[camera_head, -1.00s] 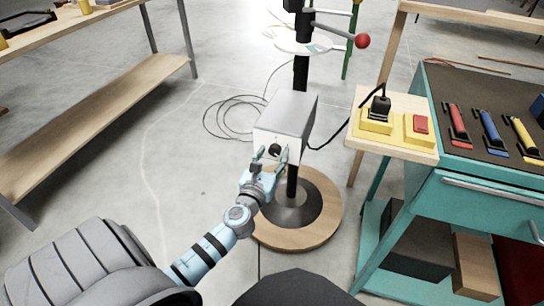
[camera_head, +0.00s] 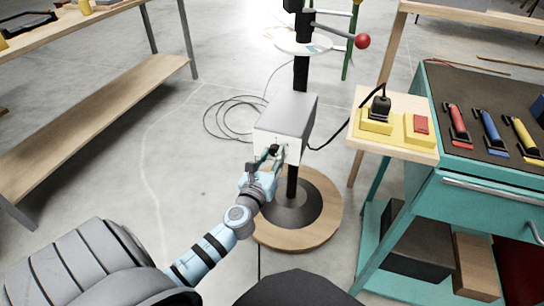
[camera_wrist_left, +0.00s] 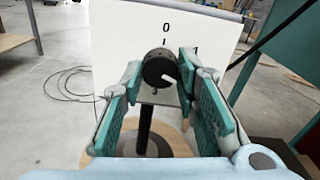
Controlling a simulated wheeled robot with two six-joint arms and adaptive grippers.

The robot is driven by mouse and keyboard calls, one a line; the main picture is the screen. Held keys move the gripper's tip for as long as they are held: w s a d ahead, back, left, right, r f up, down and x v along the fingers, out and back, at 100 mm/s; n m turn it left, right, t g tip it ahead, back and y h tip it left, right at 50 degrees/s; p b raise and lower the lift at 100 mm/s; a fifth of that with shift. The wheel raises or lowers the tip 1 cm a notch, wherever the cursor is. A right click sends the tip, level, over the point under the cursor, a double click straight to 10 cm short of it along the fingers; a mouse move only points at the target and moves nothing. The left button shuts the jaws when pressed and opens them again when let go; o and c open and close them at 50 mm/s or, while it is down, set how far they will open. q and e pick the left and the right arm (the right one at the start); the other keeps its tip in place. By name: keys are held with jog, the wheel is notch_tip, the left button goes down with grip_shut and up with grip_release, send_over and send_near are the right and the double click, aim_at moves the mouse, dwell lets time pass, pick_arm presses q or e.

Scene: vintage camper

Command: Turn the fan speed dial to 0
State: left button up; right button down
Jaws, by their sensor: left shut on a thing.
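The fan speed dial (camera_wrist_left: 158,66) is a round black knob on the white front face of a grey box (camera_head: 287,113) on a black post. In the left wrist view a "0" stands above the dial and a "1" at its upper right. The fingers partly hide the dial and the lower face. My right gripper is not in view.
The post stands on a round wooden base (camera_head: 325,220). A yellow box with a black plug (camera_head: 380,108) and a red-buttoned yellow box (camera_head: 420,125) sit on a wooden shelf at right, beside a teal tool cart (camera_head: 478,205).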

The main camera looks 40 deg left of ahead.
pick_arm(q)
jog(key=shift+n, duration=1.7)
jog(key=n+b, duration=0.1)
jog(key=n, duration=0.1)
jog(key=shift+n, duration=0.4)
jog(key=n, duration=0.3)
jog(key=shift+n+b, duration=0.3)
jog(key=shift+b, duration=0.05)
jog(key=n+b, duration=0.1)
jog(key=n, duration=0.2)
jog(key=shift+n, duration=0.3)
jog(key=n+b, duration=0.1)
jog(key=n, duration=0.3)
jog(key=shift+n, duration=0.3)
grip_shut()
jog(key=shift+n+b, duration=0.3)
jog(key=shift+n, duration=0.8)
jog(key=shift+r+n, duration=0.1)
jog(key=shift+n, duration=0.6)
grip_release()
jog(key=shift+n, duration=0.3)
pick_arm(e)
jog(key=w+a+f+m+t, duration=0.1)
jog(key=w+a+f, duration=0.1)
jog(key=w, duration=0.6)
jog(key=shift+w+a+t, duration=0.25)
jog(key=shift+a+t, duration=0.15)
